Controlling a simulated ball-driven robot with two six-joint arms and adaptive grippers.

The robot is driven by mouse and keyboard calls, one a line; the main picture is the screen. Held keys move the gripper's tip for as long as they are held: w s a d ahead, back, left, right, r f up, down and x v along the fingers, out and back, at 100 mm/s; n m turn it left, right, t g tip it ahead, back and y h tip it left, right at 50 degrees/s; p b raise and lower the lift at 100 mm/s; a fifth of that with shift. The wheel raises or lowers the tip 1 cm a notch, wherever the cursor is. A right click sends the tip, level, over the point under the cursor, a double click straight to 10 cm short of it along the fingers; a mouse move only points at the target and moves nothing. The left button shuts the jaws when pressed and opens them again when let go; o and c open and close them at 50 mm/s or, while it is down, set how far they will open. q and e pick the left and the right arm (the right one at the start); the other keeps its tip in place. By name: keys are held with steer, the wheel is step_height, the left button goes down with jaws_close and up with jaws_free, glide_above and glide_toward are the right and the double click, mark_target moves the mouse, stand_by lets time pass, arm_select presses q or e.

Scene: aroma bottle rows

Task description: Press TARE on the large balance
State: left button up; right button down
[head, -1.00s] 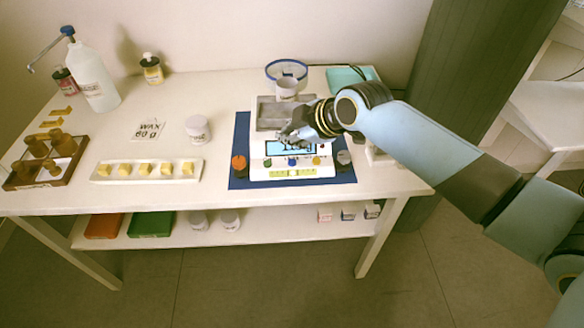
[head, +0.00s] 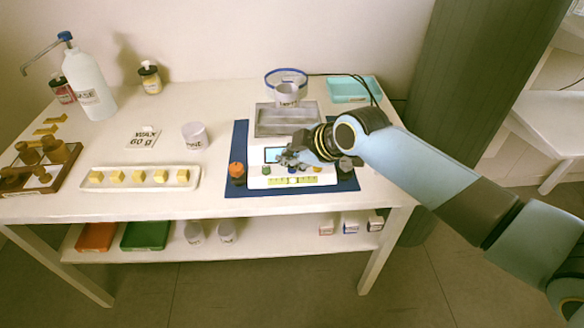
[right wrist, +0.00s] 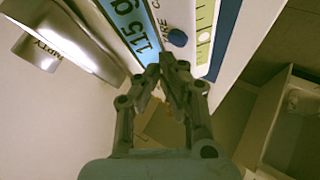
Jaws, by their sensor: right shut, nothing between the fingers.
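The large balance (head: 258,182) stands on a blue mat, with a metal pan (head: 286,118) at its back and a lit display (head: 274,155) on its front panel. The display reads 115 g in the right wrist view (right wrist: 136,32). My right gripper (head: 286,160) is shut and empty over the front panel. In the right wrist view its fingertips (right wrist: 162,66) appear close to the blue button, on the display side; contact cannot be told. My left gripper is not in view.
A cup (head: 287,92) stands at the pan. An orange-topped item (head: 236,171) is on the mat's left. A white tray of yellow cubes (head: 140,187), a white jar (head: 195,136) and a pump bottle (head: 88,84) stand left. A teal tray (head: 350,90) lies back right.

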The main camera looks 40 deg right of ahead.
mark_target(290, 171)
stand_by(0.8)
steer(key=shift+f, duration=0.4)
steer(key=shift+f+b, duration=0.4)
steer(key=shift+b, duration=0.1)
stand_by(0.4)
stand_by(0.3)
steer(key=shift+r+p, duration=0.8)
steer(key=shift+p, duration=0.05)
step_height(290, 171, up, 5)
steer(key=p, duration=0.5)
steer(key=shift+r, duration=0.1)
